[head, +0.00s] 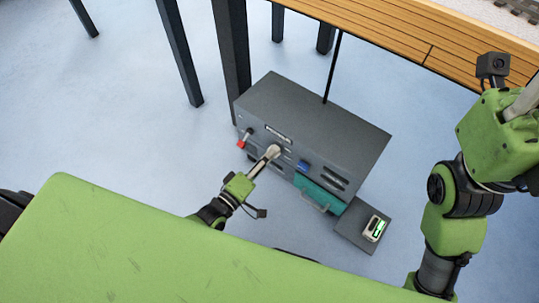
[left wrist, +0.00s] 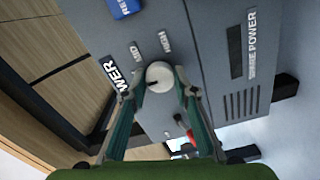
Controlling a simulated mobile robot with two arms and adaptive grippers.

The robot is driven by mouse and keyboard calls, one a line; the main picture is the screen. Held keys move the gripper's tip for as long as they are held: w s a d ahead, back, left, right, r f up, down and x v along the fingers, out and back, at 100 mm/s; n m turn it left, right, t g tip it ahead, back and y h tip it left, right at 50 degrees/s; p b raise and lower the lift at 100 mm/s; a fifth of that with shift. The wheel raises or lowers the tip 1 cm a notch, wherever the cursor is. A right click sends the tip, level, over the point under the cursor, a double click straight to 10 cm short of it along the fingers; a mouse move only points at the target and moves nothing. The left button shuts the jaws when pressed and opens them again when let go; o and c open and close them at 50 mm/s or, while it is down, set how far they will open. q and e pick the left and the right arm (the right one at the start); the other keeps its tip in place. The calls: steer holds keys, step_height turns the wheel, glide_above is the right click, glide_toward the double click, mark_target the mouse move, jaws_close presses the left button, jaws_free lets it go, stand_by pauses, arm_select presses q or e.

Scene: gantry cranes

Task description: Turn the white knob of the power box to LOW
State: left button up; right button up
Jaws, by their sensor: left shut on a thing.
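The power box (head: 310,112) is a dark grey case standing on the floor beneath the wooden table edge. Its white knob (left wrist: 159,74) is round and pale, on the front panel, with MID and HIGH printed beside it. The LOW mark and the knob's exact setting cannot be made out. My left gripper (head: 273,153) reaches the panel; in the left wrist view its two fingers (left wrist: 160,88) are closed on opposite sides of the knob. The knob is mostly hidden in the head view. My right gripper (head: 525,102) is cut off by the right edge.
A red-tipped lever (head: 243,140) sits left of the knob, and a blue button (head: 303,166) sits right. A teal panel with a handle (head: 318,194) and a small lit display unit (head: 375,229) are lower right. A wooden table (head: 400,35) stands behind on dark legs.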

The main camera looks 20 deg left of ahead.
arm_select(q)
steer(key=shift+n, duration=0.3)
steer(key=o, duration=1.1)
steer(key=shift+s, duration=0.1)
steer(key=v, duration=1.2)
